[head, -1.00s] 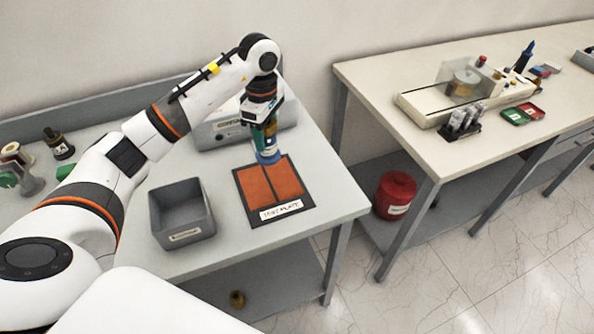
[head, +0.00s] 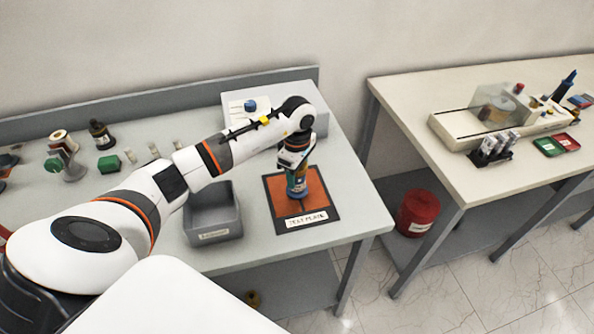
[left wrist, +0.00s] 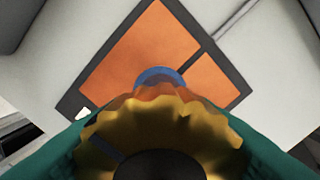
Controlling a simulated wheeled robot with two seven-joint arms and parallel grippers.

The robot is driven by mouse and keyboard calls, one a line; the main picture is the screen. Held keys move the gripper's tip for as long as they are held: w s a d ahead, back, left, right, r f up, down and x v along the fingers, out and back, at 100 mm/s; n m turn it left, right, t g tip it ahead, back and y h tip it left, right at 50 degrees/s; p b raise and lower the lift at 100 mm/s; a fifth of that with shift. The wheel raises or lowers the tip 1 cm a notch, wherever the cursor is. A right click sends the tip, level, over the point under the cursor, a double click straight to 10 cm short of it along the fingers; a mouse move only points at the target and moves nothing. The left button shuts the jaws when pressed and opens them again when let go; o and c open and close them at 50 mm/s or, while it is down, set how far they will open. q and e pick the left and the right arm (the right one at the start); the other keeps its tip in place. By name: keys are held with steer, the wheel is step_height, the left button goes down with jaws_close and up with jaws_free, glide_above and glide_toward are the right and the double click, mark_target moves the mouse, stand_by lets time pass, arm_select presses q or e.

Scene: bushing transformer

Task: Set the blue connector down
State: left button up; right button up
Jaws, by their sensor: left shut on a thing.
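The blue connector (head: 296,190) is held upright in my left gripper (head: 297,168), over the orange test plate (head: 314,189) with its dark border. In the left wrist view its gold scalloped ring (left wrist: 165,120) fills the lower middle, and its blue rim (left wrist: 160,74) shows against the plate's orange panels (left wrist: 150,48). Green-teal fingers stand on both sides of it. The left gripper is shut on the connector. Whether the connector's lower end touches the plate cannot be told. My right gripper is not in view.
A grey open bin (head: 212,222) stands left of the plate. A grey box (head: 300,112) with a blue knob (head: 250,105) stands behind it. Several small parts, including a green block (head: 109,165), stand at the left. A second table (head: 440,150) is across a gap on the right.

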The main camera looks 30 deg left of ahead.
arm_select(q)
steer(key=o, duration=0.7)
steer(key=shift+f, duration=0.15)
steer(key=o, duration=0.5)
steer(key=shift+r, duration=0.35)
step_height(320, 180, up, 11)
steer(key=b, duration=0.4)
steer(key=shift+r, duration=0.4)
